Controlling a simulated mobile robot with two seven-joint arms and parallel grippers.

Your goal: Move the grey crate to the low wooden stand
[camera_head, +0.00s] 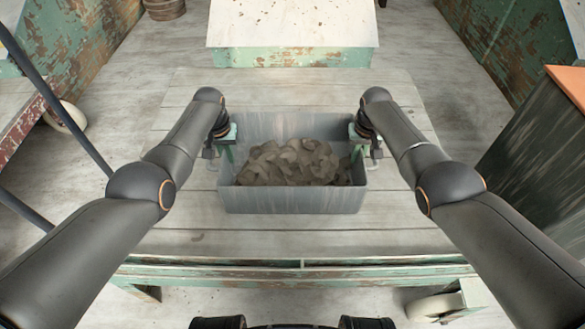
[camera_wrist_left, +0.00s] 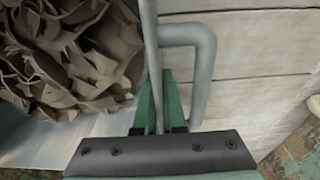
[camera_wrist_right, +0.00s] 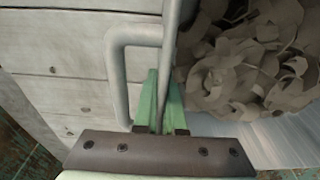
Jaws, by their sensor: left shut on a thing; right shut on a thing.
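The grey crate (camera_head: 290,200) is in the middle of the head view, upright, over a plank-topped table. It is heaped with brown clay trimmings (camera_head: 288,163). My left gripper (camera_head: 227,143) is shut on its left side wall, and my right gripper (camera_head: 360,143) is shut on its right side wall. In the wrist views the wall's edge runs between the green fingers, with a bent handle, left (camera_wrist_left: 205,60) and right (camera_wrist_right: 118,70), just outside. I cannot tell whether the crate's bottom touches the planks. I cannot tell for sure which surface is the low wooden stand.
The plank-topped table (camera_head: 300,243) has a green frame and bare room around the crate. Beyond it stands a green piece with a pale speckled top (camera_head: 290,25), empty in view. A dark cabinet with an orange top (camera_head: 570,85) is at the right. The floor between is open.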

